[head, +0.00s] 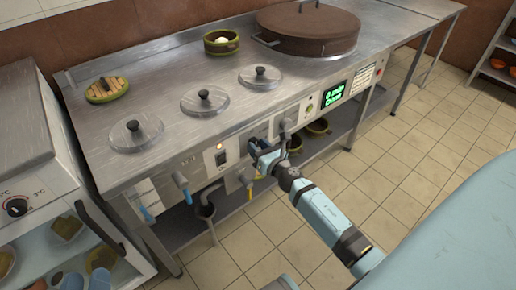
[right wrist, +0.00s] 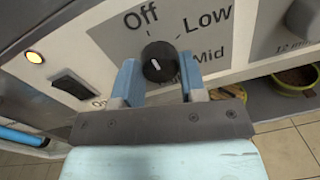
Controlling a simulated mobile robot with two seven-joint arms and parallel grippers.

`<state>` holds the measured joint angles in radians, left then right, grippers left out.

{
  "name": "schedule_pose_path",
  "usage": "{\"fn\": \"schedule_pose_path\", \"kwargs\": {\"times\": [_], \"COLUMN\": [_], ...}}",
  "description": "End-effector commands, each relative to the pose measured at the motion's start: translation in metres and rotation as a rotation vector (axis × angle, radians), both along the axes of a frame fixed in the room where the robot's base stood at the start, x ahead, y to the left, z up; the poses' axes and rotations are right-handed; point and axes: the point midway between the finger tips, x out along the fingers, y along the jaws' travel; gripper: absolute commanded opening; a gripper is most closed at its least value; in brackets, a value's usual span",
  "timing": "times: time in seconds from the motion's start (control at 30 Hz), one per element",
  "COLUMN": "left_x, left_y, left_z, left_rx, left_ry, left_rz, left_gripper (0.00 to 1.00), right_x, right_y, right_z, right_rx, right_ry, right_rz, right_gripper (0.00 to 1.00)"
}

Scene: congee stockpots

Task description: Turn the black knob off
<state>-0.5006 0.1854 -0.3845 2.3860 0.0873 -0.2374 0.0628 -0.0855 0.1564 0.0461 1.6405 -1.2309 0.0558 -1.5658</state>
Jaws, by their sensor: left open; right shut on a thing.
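The black knob (right wrist: 160,62) is on a grey panel (right wrist: 110,35) marked Off, Low and Mid in the right wrist view. A short white mark on its face stands nearly upright with a slight tilt; I cannot tell which label it points at. My right gripper (right wrist: 160,78) is shut on the knob, one blue finger on each side. In the head view my right gripper (head: 262,157) is at the front panel of the steel counter, and it hides most of the knob. My left gripper is not in view.
A lit orange lamp (right wrist: 36,57) and a black rocker switch (right wrist: 75,85) are left of the knob. The steel counter (head: 165,75) holds several round lids and a large brown-lidded pot (head: 308,28). A green display (head: 334,96) is further right. Tiled floor (head: 410,150) is clear in front.

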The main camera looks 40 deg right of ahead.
Motion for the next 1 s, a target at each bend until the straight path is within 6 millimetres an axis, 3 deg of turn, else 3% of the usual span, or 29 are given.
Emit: {"fn": "schedule_pose_path", "kwargs": {"times": [0.37,0.4,0.5,0.83,1.0], "left_x": [0.000,0.000,0.000,0.000,0.000], "left_y": [0.000,0.000,0.000,0.000,0.000], "left_z": [0.001,0.001,0.001,0.001,0.000], "left_rx": [-0.002,-0.002,-0.001,-0.001,0.000], "left_ry": [-0.004,-0.004,-0.003,-0.002,-0.001], "left_rz": [-0.001,-0.001,-0.001,-0.001,-0.001], "left_gripper": [0.43,0.43,0.43,0.43,0.43], "right_x": [0.000,0.000,0.000,-0.004,-0.029], "right_y": [0.000,0.000,0.000,0.000,0.000], "right_z": [0.000,0.000,0.000,0.000,-0.001], "right_rx": [-0.006,-0.006,-0.005,-0.004,-0.003], "right_ry": [0.000,0.000,0.000,0.000,0.002], "right_rz": [0.000,0.000,0.000,0.000,0.000], "right_gripper": [0.15,0.45,0.64,0.64,0.64]}}
